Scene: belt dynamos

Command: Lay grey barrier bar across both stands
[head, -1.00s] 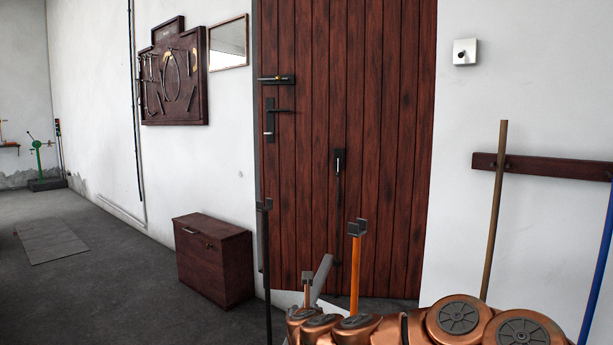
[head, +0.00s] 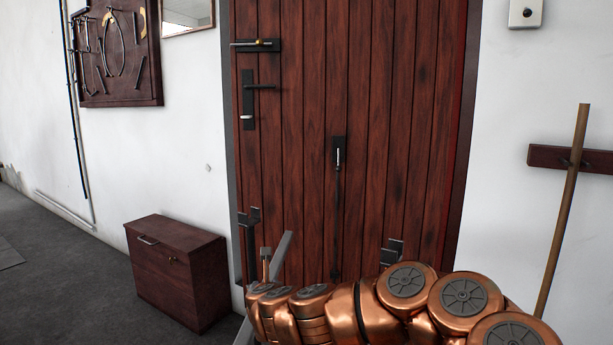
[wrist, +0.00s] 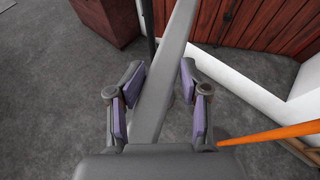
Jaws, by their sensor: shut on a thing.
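In the wrist view my gripper (wrist: 158,95) is shut on the bar (wrist: 165,75), with purple pads on both sides. The black stand (head: 250,232) has a forked top and stands left of the bar; its post (wrist: 149,25) shows beside the bar in the wrist view. The second stand's dark cradle (head: 392,250) shows above my arm. The bar is in neither cradle.
A red-brown plank door (head: 340,90) fills the wall behind the stands. A brown cabinet (head: 180,270) stands on the floor at left. A wooden pole (head: 565,210) leans by a wall rail (head: 545,157) at right. Grey floor (head: 60,290) is clear at left.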

